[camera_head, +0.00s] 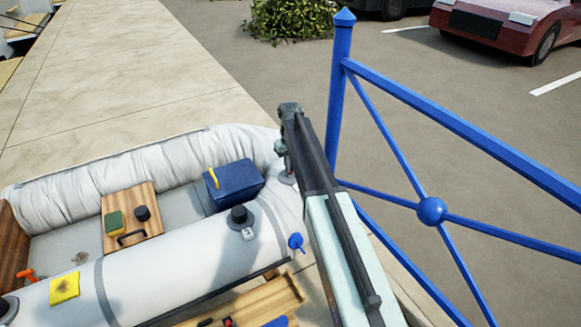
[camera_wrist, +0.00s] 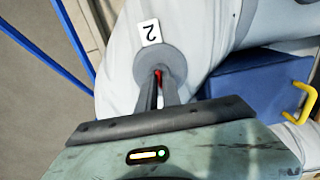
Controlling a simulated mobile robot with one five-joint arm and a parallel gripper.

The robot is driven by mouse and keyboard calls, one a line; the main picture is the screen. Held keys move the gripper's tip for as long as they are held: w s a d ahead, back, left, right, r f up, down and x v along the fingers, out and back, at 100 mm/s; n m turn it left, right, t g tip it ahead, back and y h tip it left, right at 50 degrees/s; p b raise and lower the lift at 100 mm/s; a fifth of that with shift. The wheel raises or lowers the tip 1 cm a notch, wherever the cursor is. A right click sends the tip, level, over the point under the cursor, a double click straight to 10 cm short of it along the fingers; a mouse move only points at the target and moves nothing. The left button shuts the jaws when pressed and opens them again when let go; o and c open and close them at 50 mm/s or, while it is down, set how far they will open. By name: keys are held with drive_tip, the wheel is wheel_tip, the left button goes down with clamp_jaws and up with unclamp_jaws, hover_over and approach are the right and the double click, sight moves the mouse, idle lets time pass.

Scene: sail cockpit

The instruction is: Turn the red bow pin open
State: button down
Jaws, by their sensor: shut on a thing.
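The red bow pin (camera_wrist: 157,75) shows as a small red piece between my fingertips in the wrist view. In the head view my arm reaches to the boat's bow end, where part of the grey disc (camera_head: 286,178) shows. The pin cannot be made out there. How far the pin is turned cannot be told.
A blue box (camera_head: 233,185) with a yellow handle sits inside the boat near the disc. A black cap (camera_head: 239,214) and a blue knob (camera_head: 295,241) are on the near tube (camera_head: 170,262). A blue railing (camera_head: 338,100) stands close to the right of my arm.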

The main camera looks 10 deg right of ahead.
drive_tip(key=shift+w, duration=0.15)
idle(0.3)
drive_tip(key=c, duration=1.6)
unclamp_jaws()
drive_tip(key=shift+o, duration=0.2)
wheel_tip(320, 180, up, 8)
drive_tip(key=p, duration=0.8)
drive_tip(key=shift+f, duration=0.1)
drive_tip(key=shift+s, duration=0.4)
drive_tip(key=s+r+m, duration=0.1)
drive_tip(key=s+m, duration=0.2)
drive_tip(key=s, duration=2.5)
drive_tip(key=shift+m+p, duration=0.3)
drive_tip(key=shift+p, duration=0.1)
